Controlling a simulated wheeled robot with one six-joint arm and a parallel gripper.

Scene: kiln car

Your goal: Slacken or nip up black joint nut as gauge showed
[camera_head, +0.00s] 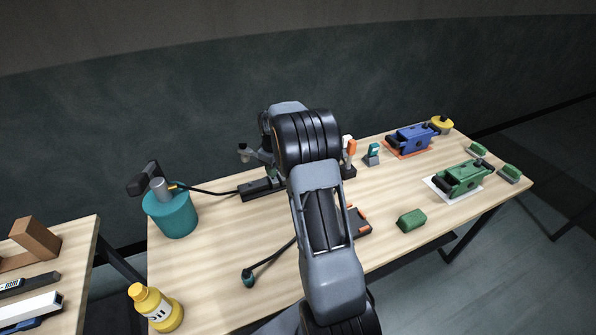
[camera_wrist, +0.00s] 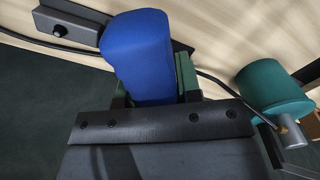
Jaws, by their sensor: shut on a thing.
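My gripper (camera_wrist: 150,92) shows in the wrist view, shut on a blue block-like piece (camera_wrist: 137,48) with rounded edges. Dark green parts show on both sides of it at the jaws. What lies at the far end of the blue piece is hidden. In the head view my arm covers the gripper and what it holds. A dark box (camera_wrist: 72,38) with a black knob lies beyond the blue piece at upper left in the wrist view. I cannot pick out the black joint nut or a gauge reading for certain in either view.
A teal canister (camera_head: 170,212) stands at the bench's left, with a black hose toward a dark box (camera_head: 262,189). A yellow bottle (camera_head: 155,308) is at the front left. A blue clamp-like unit (camera_head: 411,139), a green one (camera_head: 464,178) and green blocks (camera_head: 411,219) are on the right.

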